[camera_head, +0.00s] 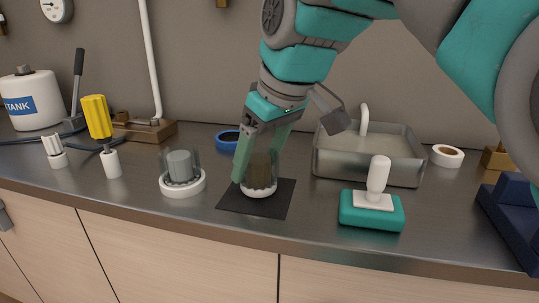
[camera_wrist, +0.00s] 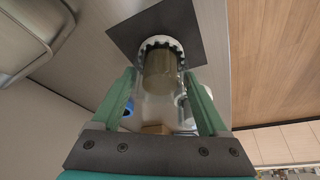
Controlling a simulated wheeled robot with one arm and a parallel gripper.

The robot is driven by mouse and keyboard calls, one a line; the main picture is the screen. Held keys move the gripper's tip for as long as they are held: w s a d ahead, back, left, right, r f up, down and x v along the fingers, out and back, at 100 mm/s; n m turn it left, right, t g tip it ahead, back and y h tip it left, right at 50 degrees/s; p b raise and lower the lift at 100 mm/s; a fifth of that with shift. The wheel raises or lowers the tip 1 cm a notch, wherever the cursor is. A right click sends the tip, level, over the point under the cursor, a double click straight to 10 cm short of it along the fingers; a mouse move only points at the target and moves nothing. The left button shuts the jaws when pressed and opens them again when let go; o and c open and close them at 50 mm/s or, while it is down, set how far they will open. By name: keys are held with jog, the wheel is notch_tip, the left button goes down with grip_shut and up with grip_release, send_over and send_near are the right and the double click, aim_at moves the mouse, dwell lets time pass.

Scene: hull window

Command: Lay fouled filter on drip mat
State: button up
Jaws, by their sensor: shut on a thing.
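The fouled filter (camera_head: 260,172) is a brown core in a clear sleeve with a white ring at its lower end. It stands upright at the black drip mat (camera_head: 232,201). I cannot tell whether it touches the mat. My gripper (camera_head: 256,160) reaches down from above with its green fingers on both sides of the clear sleeve, shut on it. In the wrist view the brown core (camera_wrist: 159,72) and white toothed ring show between the fingers, with the ring over the mat (camera_wrist: 128,35).
A grey filter (camera_head: 180,167) in a clear housing stands left of the mat. A metal basin (camera_head: 370,168) is behind right, with a teal-based handled tool (camera_head: 371,208) in front. A blue ring (camera_head: 228,140) lies behind.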

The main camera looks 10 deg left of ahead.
jog(key=shift+f, duration=0.55)
dwell(1.0)
jog(key=o, duration=1.6)
jog(key=shift+r+p, duration=1.15)
jog(key=shift+r, duration=1.9)
